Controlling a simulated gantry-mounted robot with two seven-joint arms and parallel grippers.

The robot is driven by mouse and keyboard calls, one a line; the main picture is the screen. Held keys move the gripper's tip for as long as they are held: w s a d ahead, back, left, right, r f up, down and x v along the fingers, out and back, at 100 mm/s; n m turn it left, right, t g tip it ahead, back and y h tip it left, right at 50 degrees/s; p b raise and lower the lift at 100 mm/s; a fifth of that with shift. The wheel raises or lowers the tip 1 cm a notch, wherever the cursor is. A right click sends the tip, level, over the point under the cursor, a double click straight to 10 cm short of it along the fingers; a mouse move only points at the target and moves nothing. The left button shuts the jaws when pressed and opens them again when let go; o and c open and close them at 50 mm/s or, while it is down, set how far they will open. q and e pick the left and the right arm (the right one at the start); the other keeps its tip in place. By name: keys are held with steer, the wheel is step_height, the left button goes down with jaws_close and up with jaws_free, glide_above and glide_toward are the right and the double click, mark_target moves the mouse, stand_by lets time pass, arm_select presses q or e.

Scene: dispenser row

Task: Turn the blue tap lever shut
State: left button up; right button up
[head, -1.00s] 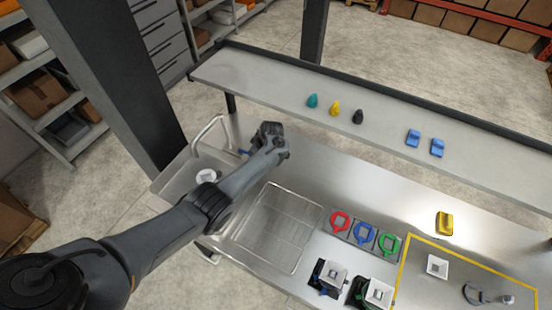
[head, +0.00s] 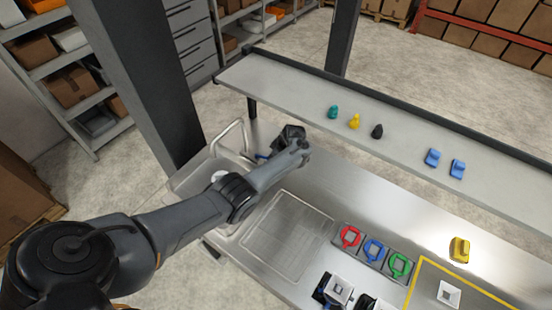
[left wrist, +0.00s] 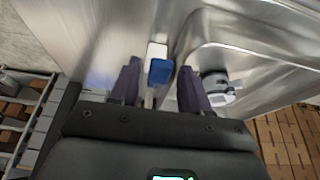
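The blue tap lever (left wrist: 159,71) shows in the left wrist view, between the two dark fingers of my left gripper (left wrist: 160,67). The fingers are apart, with a visible gap on each side of the lever. A pale part shows just beyond the lever's blue end. In the head view a small bit of blue (head: 261,157) shows beside my left gripper, which hides most of the lever. The curved metal tap spout (head: 232,133) rises over the sink at the left. My right gripper is in neither view.
The sink (head: 190,180) lies under my left arm, with a ribbed drainboard (head: 285,235) beside it. Red (head: 349,237), blue (head: 374,250) and green (head: 399,264) loop-shaped pieces sit on the counter. A raised shelf (head: 290,90) with small objects runs behind.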

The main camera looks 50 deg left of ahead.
arm_select(q)
steer(key=shift+o, duration=0.3)
steer(key=shift+r, duration=0.1)
steer(key=w+d+r+b, duration=0.1)
steer(key=w+d, duration=0.3)
steer(key=d, duration=0.8)
steer(key=shift+b, duration=0.55)
steer(key=shift+f, duration=0.1)
